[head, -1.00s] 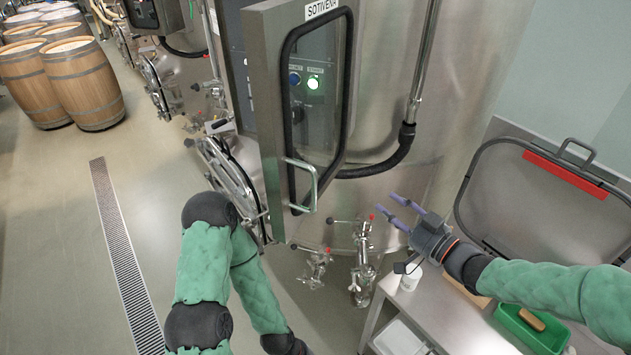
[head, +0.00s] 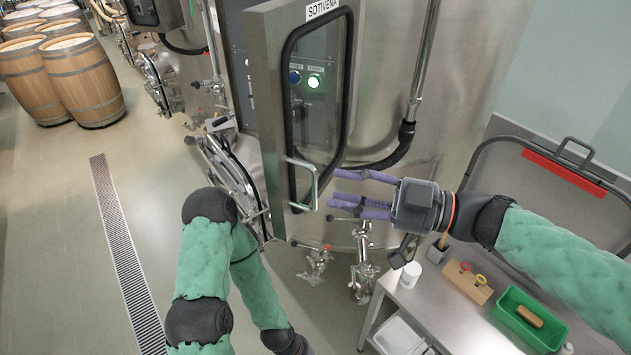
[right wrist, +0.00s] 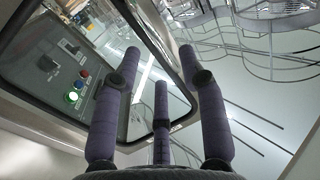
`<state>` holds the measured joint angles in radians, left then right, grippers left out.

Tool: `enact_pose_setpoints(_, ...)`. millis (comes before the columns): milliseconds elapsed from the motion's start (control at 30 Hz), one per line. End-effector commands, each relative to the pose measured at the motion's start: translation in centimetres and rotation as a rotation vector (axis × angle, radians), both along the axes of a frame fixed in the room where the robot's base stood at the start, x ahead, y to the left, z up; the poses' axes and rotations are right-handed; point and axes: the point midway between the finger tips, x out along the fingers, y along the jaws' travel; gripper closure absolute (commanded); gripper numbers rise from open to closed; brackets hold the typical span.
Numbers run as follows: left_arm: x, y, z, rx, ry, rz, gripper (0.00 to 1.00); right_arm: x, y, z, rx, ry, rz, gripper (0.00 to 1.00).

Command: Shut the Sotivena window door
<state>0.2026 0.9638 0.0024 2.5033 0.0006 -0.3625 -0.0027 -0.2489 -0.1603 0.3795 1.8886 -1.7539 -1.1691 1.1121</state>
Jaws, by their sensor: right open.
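The Sotivena window door (head: 268,95) is a steel-framed door with a black-edged glass pane, standing open, swung out from the control cabinet. Its metal bar handle (head: 313,188) is at the lower part of the frame. My right gripper (head: 350,190) is open and empty, its purple fingers pointing left just right of the handle; I cannot tell whether they touch it. In the right wrist view the spread fingers (right wrist: 160,85) lie in front of the door's glass and black edge (right wrist: 60,118). My left arm hangs at the lower middle; its gripper is not clearly visible.
A steel vat (head: 470,90) stands behind the door, with a black hose (head: 385,160) and valves (head: 360,270) below. A steel table (head: 445,315) at right holds a white cup (head: 437,249), a wooden block (head: 467,282) and a green tray (head: 508,305). Barrels (head: 82,80) stand far left.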

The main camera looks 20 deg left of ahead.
Motion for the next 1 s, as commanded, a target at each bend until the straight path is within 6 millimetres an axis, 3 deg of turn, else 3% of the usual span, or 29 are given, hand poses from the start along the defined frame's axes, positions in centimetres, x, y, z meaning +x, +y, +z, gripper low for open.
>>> enact_pose_setpoints(100, 0.0, 0.0, 0.4, 0.000, 0.000, 0.000, 1.00, -0.1, 2.2, 0.1, 0.000, 0.000, 0.004, 0.58)
enact_pose_setpoints(300, 0.0, 0.0, 0.6, 0.000, 0.000, 0.000, 1.00, 0.1, 4.5, 0.1, 0.001, 0.001, 0.001, 0.58)
enact_pose_setpoints(733, 0.0, 0.0, 0.6, 0.000, 0.000, 0.000, 1.00, 0.2, 5.4, 0.0, 0.000, 0.000, -0.002, 0.58)
enact_pose_setpoints(900, 0.0, 0.0, 0.6, 0.000, 0.000, 0.000, 1.00, 0.2, 5.3, 0.0, 0.001, 0.000, -0.002, 1.00)
enact_pose_setpoints(1000, 0.0, 0.0, 0.6, 0.000, 0.000, 0.000, 1.00, 0.2, 5.3, 0.0, 0.001, 0.000, -0.002, 1.00)
